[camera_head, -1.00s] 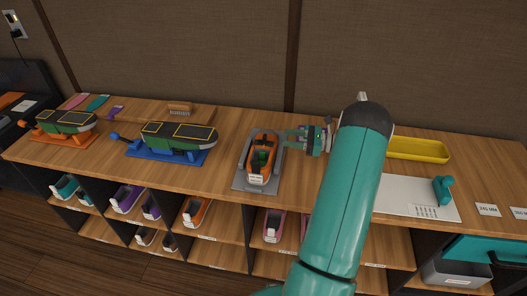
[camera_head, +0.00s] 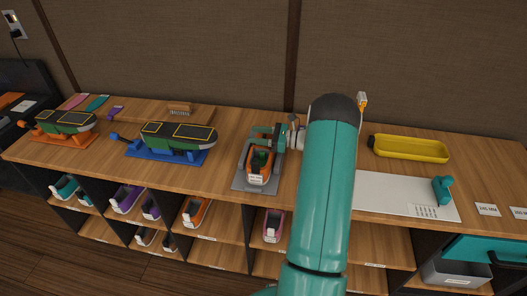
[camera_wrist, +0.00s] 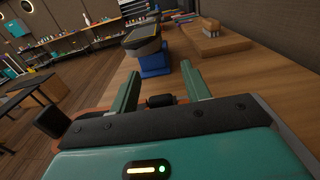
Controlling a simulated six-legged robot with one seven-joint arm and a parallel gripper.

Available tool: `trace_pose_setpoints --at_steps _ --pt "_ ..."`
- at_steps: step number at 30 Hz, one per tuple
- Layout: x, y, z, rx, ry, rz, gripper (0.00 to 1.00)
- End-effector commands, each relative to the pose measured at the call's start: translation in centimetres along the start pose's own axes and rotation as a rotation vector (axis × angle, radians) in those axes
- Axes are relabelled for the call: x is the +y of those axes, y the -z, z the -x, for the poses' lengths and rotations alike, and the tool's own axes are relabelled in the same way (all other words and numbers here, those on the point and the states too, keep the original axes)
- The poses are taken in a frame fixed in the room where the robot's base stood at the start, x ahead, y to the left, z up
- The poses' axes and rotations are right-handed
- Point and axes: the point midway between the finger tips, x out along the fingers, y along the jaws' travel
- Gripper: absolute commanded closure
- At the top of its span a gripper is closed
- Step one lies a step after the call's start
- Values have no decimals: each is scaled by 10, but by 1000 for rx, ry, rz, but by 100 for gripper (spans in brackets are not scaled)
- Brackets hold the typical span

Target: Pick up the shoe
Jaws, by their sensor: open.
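An orange shoe (camera_head: 258,164) with a white label on its near end sits in a grey stand (camera_head: 242,184) in the middle of the counter. My gripper (camera_head: 261,136) is open over the far end of the shoe, reaching in from the right. In the wrist view the two green fingers of my gripper (camera_wrist: 160,72) stand apart with nothing held between their tips. A strip of orange (camera_wrist: 98,106) shows behind the gripper body there, and most of the shoe is hidden. I cannot tell whether the fingers touch it.
A blue stand (camera_head: 168,154) holding a green and black form is to the left, with an orange one (camera_head: 65,139) farther left. A brush (camera_head: 180,108) lies behind. A yellow tray (camera_head: 410,148) and a white mat (camera_head: 390,192) are right. Shelves below hold several shoes.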

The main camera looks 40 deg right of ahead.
Motion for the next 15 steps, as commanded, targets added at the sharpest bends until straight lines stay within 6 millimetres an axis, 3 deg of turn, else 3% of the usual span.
trace_pose_setpoints --at_steps 3,10,15 --pt "0 0 0 0 0 0 57" --pt "0 0 1 0 0 0 100" --pt "0 -1 1 -1 0 1 100"
